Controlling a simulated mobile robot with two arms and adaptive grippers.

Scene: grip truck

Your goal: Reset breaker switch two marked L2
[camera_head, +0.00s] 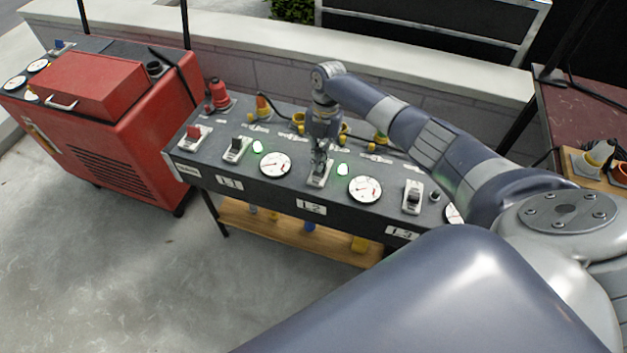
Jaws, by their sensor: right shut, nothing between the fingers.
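The breaker panel (245,184) is a dark table-like box with labels L1, L2 and L3 on its front edge. The L2 label (311,207) is in the middle. The L2 breaker switch (319,180) sits above that label, with a light base plate. My right gripper (320,166) points down at this switch from above, shut and empty. It covers the switch's upper part, so the lever position is hidden and I cannot tell if they touch. The L1 switch (237,150) and the L3 switch (412,197) stand to either side. My left gripper is not in view.
A switch with a red lever (195,137) is at the panel's left end. Round gauges (275,164) (365,189) and green lamps (342,170) lie between switches. Connectors and cables line the back. A red generator (120,120) stands left; a low wall (250,65) runs behind.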

